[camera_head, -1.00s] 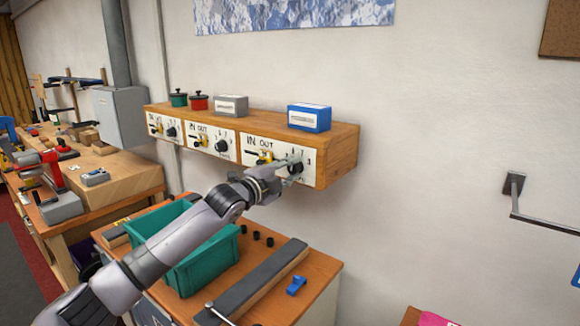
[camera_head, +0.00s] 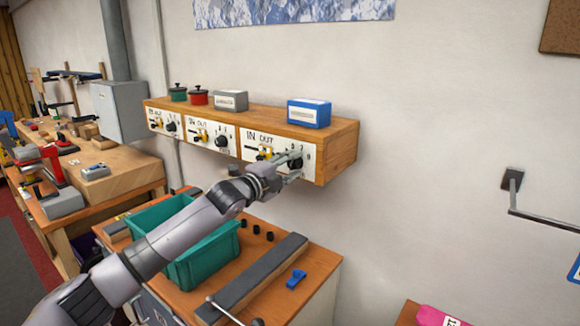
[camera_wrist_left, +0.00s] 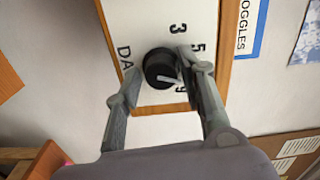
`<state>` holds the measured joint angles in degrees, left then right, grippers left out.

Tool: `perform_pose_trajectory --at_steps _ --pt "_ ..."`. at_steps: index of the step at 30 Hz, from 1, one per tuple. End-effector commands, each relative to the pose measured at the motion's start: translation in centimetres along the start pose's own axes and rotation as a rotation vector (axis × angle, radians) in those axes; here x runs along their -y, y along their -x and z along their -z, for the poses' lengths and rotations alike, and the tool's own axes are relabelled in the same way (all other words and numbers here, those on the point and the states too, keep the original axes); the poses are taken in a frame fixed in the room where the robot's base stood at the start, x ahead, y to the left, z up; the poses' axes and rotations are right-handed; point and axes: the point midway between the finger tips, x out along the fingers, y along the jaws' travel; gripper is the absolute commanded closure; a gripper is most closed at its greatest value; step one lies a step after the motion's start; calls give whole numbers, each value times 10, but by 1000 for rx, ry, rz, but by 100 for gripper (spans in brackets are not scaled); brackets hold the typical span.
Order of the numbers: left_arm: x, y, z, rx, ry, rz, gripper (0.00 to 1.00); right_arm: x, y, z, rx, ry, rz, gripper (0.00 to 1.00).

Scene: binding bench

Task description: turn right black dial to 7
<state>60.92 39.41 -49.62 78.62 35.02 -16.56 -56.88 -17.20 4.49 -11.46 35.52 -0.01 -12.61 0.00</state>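The right black dial (camera_head: 297,163) sits on the rightmost white panel (camera_head: 309,163) of the wooden shelf unit. In the left wrist view the dial (camera_wrist_left: 160,68) has a white pointer line aimed to the lower right, near a partly covered 9. A 3 and a 5 show above it; no 7 is visible, and the right finger covers part of the scale. My left gripper (camera_head: 293,166) is at this dial. In the left wrist view its fingers (camera_wrist_left: 157,83) are spread around the dial, the right one close against it, the left one apart. My right gripper is not in view.
Two more panels with dials and yellow levers continue left along the shelf (camera_head: 345,142). A blue box (camera_head: 309,114), a grey box (camera_head: 230,100) and two small pots stand on top. Below, the bench holds a green bin (camera_head: 205,265), a dark bar (camera_head: 258,280) and a blue clip (camera_head: 296,279).

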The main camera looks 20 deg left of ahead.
Motion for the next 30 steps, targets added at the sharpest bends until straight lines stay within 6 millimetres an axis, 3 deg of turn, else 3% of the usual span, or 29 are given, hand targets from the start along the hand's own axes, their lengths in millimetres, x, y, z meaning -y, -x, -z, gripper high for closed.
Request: perform_pose_trajectory --at_steps 4,17,30 --pt "1 0 0 0 0 2 53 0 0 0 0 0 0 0" --pt "1 10 -1 0 -1 3 53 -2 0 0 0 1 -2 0" --pt "0 88 -1 1 -2 0 53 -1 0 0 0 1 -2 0"
